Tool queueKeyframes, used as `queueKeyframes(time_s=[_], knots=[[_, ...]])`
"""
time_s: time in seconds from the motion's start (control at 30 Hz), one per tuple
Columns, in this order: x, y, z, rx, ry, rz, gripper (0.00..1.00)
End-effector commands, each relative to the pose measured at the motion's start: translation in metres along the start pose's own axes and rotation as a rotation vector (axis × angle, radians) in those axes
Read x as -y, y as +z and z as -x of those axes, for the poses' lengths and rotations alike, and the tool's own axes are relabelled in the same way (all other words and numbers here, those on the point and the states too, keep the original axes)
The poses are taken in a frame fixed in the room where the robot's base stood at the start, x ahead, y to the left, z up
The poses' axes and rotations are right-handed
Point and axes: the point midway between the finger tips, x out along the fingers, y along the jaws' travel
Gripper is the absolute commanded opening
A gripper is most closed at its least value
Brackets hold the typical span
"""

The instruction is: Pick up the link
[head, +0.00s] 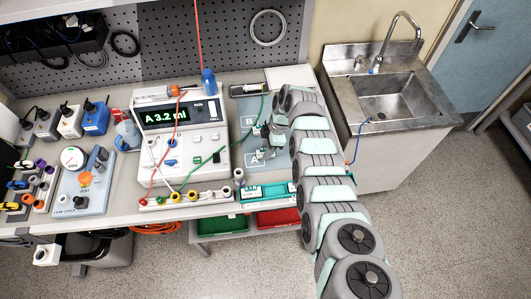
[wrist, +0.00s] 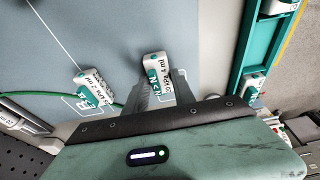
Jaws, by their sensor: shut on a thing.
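A small white block with a teal label and black print, which I take to be the link (wrist: 153,66), sits between my gripper's fingers (wrist: 160,88) in the wrist view. The fingers are shut on it. A similar white and teal block (wrist: 90,90) lies to its left on the blue-grey mat (wrist: 100,35), apart from the fingers. In the head view my gripper (head: 264,153) is low over the mat (head: 275,158) marked A and B. The held block is too small and covered to make out there.
A teal rack (head: 267,192) lies along the table's front edge, and shows at right in the wrist view (wrist: 247,45). The sink (head: 388,97) is to the right.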

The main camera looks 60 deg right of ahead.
Motion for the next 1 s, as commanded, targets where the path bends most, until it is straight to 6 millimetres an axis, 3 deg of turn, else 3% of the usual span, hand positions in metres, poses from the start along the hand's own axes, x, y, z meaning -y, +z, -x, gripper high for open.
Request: queueKeyframes(time_s=[0.3, 0.77, 1.0], knots=[[0.0, 0.0, 0.0, 0.0, 0.0, 0.0, 0.0], [0.0, -0.001, 0.002, 0.0, 0.0, 0.0, 0.0], [-0.003, -0.005, 0.018, 0.0, 0.006, 0.001, 0.0]])
